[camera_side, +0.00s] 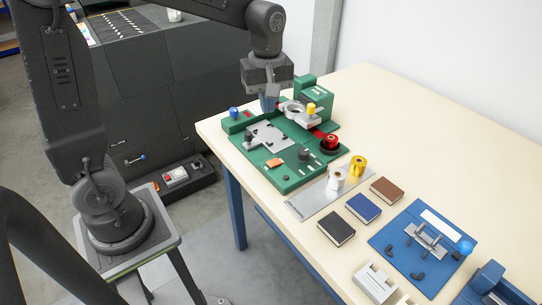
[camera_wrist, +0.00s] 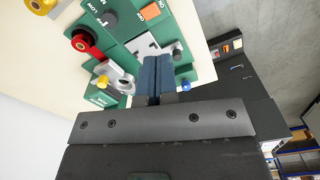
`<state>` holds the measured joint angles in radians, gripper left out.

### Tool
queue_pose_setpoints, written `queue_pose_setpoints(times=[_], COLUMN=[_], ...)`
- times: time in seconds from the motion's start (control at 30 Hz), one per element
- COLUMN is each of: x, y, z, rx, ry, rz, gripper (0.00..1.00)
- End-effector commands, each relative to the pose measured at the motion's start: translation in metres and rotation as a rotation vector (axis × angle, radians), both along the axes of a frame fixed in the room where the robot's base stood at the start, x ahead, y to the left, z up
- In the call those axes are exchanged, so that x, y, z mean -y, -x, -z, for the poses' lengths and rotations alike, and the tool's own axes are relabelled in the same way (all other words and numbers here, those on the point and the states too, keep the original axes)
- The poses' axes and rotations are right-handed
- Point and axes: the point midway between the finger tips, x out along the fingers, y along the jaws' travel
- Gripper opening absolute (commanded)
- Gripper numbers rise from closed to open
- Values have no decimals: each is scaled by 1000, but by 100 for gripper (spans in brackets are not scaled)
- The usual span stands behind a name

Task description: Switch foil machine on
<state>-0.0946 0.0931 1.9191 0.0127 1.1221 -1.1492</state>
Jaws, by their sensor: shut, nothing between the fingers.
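The green foil machine (camera_side: 290,178) stands on the near left part of the cream table. An orange switch (camera_side: 275,162) sits on its front panel, near a black dial (camera_side: 304,154). In the wrist view the orange switch (camera_wrist: 150,11) is at the top edge; its on or off position cannot be told. My gripper (camera_side: 268,105) hangs over the machine's back left part, beside the grey head (camera_side: 300,115) and away from the switch. In the wrist view its blue fingers (camera_wrist: 158,62) are together and empty, pointing toward the grey plate (camera_wrist: 146,46).
A red foil roll (camera_side: 330,141) and a blue knob (camera_side: 234,112) stand up from the machine. White and gold rolls (camera_side: 358,165), several books (camera_side: 363,207) and a blue fixture (camera_side: 425,250) lie to the right. The table's left edge is close to the machine.

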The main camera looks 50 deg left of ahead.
Motion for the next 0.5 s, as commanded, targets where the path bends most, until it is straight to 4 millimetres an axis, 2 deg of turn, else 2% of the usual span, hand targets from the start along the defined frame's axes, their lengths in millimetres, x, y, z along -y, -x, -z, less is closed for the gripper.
queue_pose_setpoints(times=[0.1,0.2,0.5], x=[-7,-11,-14], y=[-19,-29,-38], z=[19,30,40], rx=[-63,-96,-126], ry=[1,-2,-8], rz=[-153,-246,-337], gripper=[0,0,0])
